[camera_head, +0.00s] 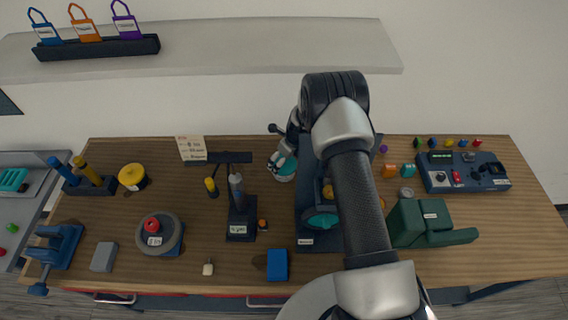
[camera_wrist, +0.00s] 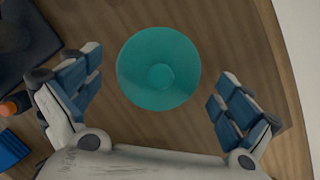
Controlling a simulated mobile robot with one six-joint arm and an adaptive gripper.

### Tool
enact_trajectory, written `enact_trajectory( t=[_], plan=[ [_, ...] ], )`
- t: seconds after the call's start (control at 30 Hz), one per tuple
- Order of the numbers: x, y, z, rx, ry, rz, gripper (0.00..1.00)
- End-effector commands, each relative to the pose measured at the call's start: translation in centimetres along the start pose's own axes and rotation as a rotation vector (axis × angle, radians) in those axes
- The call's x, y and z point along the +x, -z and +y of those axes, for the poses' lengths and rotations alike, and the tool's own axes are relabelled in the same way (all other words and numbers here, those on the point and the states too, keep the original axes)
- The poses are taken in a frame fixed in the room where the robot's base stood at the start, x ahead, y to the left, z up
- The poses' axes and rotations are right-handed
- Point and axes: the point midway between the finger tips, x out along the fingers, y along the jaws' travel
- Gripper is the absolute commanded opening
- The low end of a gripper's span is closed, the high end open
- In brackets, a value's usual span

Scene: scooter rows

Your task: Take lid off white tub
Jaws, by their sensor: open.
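The white tub (camera_head: 285,178) stands on the wooden workbench, left of the dark blue stand, with only a little of its pale wall showing. Its round teal lid (camera_head: 287,167) is on top. In the wrist view, the lid (camera_wrist: 158,68) is seen from above as a teal disc with a small round raised centre, and it hides the tub's body. My gripper (camera_head: 281,160) is at the tub, partly covering it in the head view. In the wrist view, my gripper (camera_wrist: 161,74) is open, with one finger on each side of the lid and visible gaps between.
The dark blue stand (camera_head: 307,222) is close right of the tub. A black post fixture (camera_head: 241,218) stands to the left. A green block-shaped holder (camera_head: 405,222) and a control box (camera_head: 462,172) are farther right. A shelf (camera_head: 270,45) runs above the bench's back.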

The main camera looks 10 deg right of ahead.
Motion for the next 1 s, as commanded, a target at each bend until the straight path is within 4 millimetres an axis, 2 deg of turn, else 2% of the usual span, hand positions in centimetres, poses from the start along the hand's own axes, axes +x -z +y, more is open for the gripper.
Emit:
enact_trajectory(
  t=[0.17, 1.0],
  plan=[
    [-0.02, -0.04, 0.0, 0.0, 0.0, 0.0, 0.98],
    [0.06, 0.06, 0.03, 0.0, 0.0, 0.001, 0.43]
  ],
)
